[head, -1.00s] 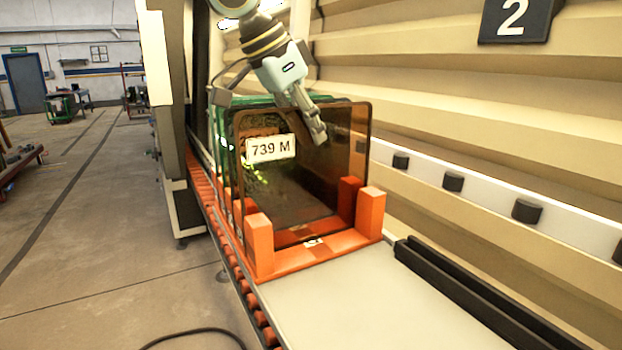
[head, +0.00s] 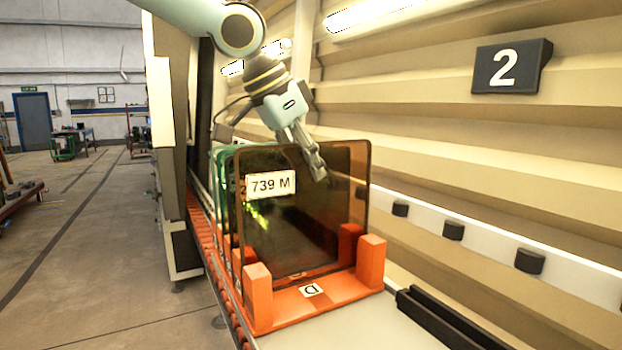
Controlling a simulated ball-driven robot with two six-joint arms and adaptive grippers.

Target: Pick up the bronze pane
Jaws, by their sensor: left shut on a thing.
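The bronze pane (head: 290,235) is a dark, see-through brown sheet with rounded corners and a white label reading "739 M". It stands upright at the front of an orange rack (head: 320,296), between the rack's posts. My left gripper (head: 316,168) comes down from above and is shut on the pane's top edge, right of its middle. The pane's lower edge looks slightly raised off the rack base. A greenish pane (head: 227,185) stands behind it, mostly hidden. My right gripper is not in view.
The rack sits on a conveyor with orange rollers (head: 208,235). A corrugated wall with a rail of dark knobs (head: 453,231) runs close on the right. A tall machine frame (head: 162,110) stands at the left. Open floor lies further left.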

